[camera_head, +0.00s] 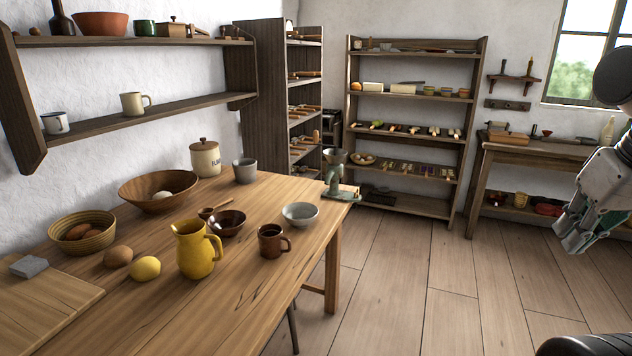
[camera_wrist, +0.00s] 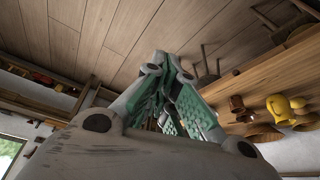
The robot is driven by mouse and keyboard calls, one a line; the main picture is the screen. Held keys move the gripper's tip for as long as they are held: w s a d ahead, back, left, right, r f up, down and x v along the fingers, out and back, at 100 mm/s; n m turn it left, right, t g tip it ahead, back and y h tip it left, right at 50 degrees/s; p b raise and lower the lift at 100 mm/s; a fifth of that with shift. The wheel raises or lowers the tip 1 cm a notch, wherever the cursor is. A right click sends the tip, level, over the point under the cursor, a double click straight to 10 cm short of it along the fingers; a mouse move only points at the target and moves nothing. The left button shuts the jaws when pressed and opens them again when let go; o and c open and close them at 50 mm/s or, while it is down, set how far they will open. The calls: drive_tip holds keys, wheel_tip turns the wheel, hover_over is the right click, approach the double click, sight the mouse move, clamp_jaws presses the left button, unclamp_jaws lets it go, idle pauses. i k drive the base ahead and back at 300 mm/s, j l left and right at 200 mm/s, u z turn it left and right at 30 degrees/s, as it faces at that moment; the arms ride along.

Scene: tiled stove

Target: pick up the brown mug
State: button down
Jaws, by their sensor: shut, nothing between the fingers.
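The brown mug (camera_head: 271,241) stands upright near the right edge of the wooden table (camera_head: 250,300) in the head view, its handle toward the right. In the wrist view the mug (camera_wrist: 237,104) shows small at the right, on the table. My gripper (camera_head: 572,238) is at the right of the head view, over the floor and well apart from the table and the mug. In the wrist view the gripper fingers (camera_wrist: 168,62) come together at their tips, shut with nothing held.
A yellow pitcher (camera_head: 197,250) stands left of the mug. A dark brown bowl (camera_head: 227,223) and a grey bowl (camera_head: 300,214) are behind it. A green grinder (camera_head: 336,175) stands at the table's far corner. The floor (camera_head: 420,270) right of the table is clear.

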sight(276, 243)
drive_tip(key=i+u, duration=0.1)
drive_tip(key=u, duration=1.1)
drive_tip(key=i+l+u, duration=0.1)
drive_tip(key=l+u, duration=1)
drive_tip(key=l, duration=1)
